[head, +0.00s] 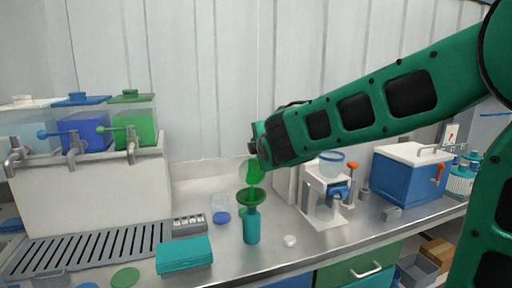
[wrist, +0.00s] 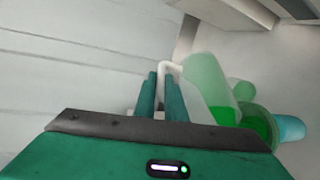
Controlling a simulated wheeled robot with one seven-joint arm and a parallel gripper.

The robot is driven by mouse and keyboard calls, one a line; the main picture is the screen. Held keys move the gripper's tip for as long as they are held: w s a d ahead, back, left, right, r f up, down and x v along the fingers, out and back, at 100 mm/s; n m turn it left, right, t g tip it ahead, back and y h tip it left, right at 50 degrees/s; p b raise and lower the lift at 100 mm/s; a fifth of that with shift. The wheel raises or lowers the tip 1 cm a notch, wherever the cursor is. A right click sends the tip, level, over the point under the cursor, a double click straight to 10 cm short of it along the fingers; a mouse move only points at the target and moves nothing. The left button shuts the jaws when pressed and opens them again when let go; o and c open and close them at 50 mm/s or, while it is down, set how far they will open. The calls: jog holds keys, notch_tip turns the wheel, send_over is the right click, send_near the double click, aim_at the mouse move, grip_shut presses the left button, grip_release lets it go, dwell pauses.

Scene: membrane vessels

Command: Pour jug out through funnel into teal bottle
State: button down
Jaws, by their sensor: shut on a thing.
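My gripper (head: 259,156) is shut on the white handle of the clear jug (head: 246,172). In the wrist view my two fingers (wrist: 161,88) close around that handle, and the jug (wrist: 203,82) is tilted with its mouth down. Green liquid lies toward the mouth, and a green stream runs down into the funnel. The dark green funnel (head: 252,197) sits on top of the upright teal bottle (head: 251,228); the funnel (wrist: 260,120) and bottle (wrist: 291,128) also show at the right of the wrist view. How full the bottle is cannot be seen.
A clear vessel with blue liquid (head: 221,215) stands left of the bottle. A teal box (head: 184,254) is at the front left, and a small white piece (head: 290,241) lies to the right. A white stand (head: 325,195) and blue cooler (head: 408,175) are further right; tapped dispensers (head: 80,178) are left.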

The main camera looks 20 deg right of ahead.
jog(key=shift+s+a+r+t, duration=0.2)
jog(key=shift+s+a+t, duration=0.15)
jog(key=shift+s, duration=0.25)
jog(key=shift+s+a, duration=0.1)
jog(key=shift+s, duration=0.05)
jog(key=shift+s+a+r+n+t+h, duration=0.15)
jog(key=shift+s+a+n+t, duration=0.1)
jog(key=shift+s+t, duration=0.2)
jog(key=shift+s+a+r+n+t+h, duration=0.15)
jog(key=shift+s+a+n+t, duration=0.15)
jog(key=shift+t, duration=0.2)
jog(key=shift+s+d, duration=0.1)
jog(key=shift+s+f, duration=0.1)
jog(key=shift+s+a+r+n+t, duration=0.2)
jog(key=shift+s+a+t, duration=0.1)
jog(key=shift+s+t, duration=0.15)
jog(key=shift+s+a+r+n+t, duration=0.15)
jog(key=shift+s+a+t, duration=0.1)
jog(key=shift+s+t, duration=0.2)
jog(key=shift+f, duration=0.1)
